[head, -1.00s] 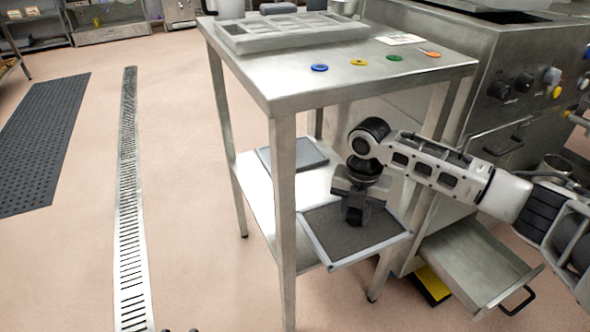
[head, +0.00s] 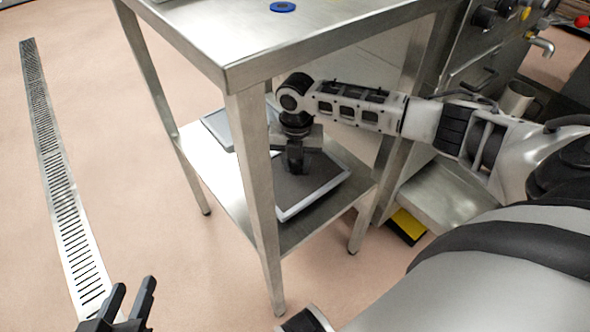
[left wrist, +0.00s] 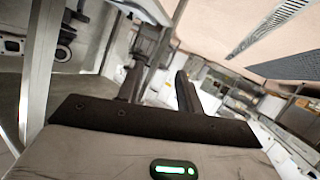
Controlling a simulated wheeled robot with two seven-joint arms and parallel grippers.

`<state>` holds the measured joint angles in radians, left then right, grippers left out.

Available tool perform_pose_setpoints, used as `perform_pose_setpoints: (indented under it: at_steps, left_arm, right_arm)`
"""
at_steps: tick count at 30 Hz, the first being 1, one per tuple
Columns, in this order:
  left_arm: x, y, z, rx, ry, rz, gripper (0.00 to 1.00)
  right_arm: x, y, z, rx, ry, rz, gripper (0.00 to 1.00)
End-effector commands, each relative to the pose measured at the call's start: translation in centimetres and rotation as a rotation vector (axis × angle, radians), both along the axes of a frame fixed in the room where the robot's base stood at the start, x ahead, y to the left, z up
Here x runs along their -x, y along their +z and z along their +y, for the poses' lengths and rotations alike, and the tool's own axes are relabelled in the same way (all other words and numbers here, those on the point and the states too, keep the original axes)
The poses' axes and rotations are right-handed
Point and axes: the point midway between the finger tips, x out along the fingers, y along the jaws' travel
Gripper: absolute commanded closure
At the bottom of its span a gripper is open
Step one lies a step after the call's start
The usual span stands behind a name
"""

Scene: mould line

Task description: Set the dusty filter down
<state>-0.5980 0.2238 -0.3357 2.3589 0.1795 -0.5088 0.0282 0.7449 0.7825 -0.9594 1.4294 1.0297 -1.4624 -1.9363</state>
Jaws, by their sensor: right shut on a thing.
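The dusty filter (head: 317,187), a dark brown-grey panel in a light metal frame, is over the right part of the steel table's lower shelf (head: 220,180). My right gripper (head: 296,168) is shut on it from above. The filter looks nearly level; I cannot tell whether its underside touches the shelf. A table leg covers its left side. A second filter (head: 217,127), greyer, lies on the shelf behind that leg. My left gripper (head: 130,300) is open and empty over the floor at the lower left. Its two fingers also show apart in the left wrist view (left wrist: 158,90).
The table's front leg (head: 254,190) and top (head: 290,40) stand close around my right arm. An open steel drawer (head: 440,190) is to the right, with a yellow-and-black object (head: 408,226) below it. A floor drain (head: 65,200) runs along the open floor at left.

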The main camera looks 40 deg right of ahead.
Motion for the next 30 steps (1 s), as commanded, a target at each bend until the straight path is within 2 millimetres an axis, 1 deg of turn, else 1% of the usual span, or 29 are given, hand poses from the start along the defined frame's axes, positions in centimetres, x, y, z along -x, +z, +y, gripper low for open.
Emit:
perform_pose_setpoints:
  at_steps: [1,3,7,15,16,18,26,28,30]
  left_arm:
    - [0.1,-0.3,-0.1,0.010,-0.001,-0.011,0.64]
    - [0.0,0.1,-0.2,0.026,-0.002,-0.026,0.64]
    - [0.0,0.7,-0.3,0.036,-0.001,-0.038,0.64]
    - [0.0,0.7,-0.3,0.036,-0.001,-0.036,0.64]
    - [0.0,0.7,-0.3,0.036,-0.002,-0.036,0.64]
    - [0.0,0.6,-0.3,0.036,-0.002,-0.035,0.64]
    - [0.0,0.6,-0.3,0.035,-0.003,-0.033,0.64]
    - [0.1,0.6,-0.3,0.034,-0.002,-0.034,0.64]
    - [0.1,1.0,-0.3,0.031,-0.003,-0.032,0.64]
  right_arm:
    - [0.1,-1.4,0.0,0.000,-0.001,0.004,0.97]
    - [0.0,-2.3,0.1,-0.001,0.000,0.002,0.97]
    - [0.0,-2.4,0.0,-0.001,0.000,-0.001,0.97]
    - [0.0,-2.7,0.0,0.000,0.000,0.000,0.97]
    - [0.0,-2.7,0.0,0.001,0.000,0.001,0.65]
    - [0.0,-2.7,0.0,0.000,0.000,0.000,0.48]
    - [0.0,-2.6,0.0,0.000,0.000,0.000,0.48]
    - [0.0,-2.3,0.0,0.000,0.000,-0.001,0.48]
    - [0.0,-1.5,0.0,-0.001,0.001,-0.002,0.48]
